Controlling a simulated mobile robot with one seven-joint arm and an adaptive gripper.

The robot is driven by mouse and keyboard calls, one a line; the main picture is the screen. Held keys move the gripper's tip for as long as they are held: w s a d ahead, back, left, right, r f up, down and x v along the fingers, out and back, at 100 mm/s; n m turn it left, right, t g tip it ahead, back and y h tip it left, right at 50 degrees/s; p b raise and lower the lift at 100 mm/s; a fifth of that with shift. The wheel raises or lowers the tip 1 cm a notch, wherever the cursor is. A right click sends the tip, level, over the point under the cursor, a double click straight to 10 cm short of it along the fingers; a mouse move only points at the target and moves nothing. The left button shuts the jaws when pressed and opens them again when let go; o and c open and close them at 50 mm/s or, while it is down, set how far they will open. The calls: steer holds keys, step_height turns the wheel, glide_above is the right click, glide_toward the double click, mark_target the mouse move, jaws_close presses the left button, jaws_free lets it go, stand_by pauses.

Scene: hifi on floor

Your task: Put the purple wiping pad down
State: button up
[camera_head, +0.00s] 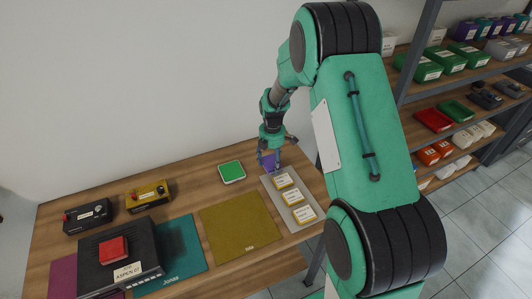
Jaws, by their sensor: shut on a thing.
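My gripper (269,158) is over the right part of the wooden table, pointing down. It is shut on the purple wiping pad (267,163), which shows as a small purple patch between the fingers. The pad is at the back end of a grey tray (292,206). I cannot tell whether the pad touches the tray or hangs just above it. The fingers hide part of the pad.
The tray holds labelled yellow-edged blocks (290,195). A green-edged block (231,172), a mustard mat (240,228), a teal mat (180,252), a black hi-fi unit (115,262) with a red block (113,248), and yellow (148,196) and black (88,216) boxes share the table (205,190). Shelves stand right.

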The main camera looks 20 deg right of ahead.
steer(key=w, duration=0.3)
steer(key=w+d, duration=0.1)
steer(key=w, duration=0.3)
steer(key=w+d+f, duration=0.1)
steer(key=w, duration=0.2)
steer(key=shift+w+d, duration=0.1)
steer(key=shift+w, duration=0.1)
steer(key=shift+f, duration=1.7)
steer(key=shift+f, duration=0.15)
steer(key=o, duration=1.2)
steer(key=shift+c, duration=0.2)
step_height(320, 180, up, 12)
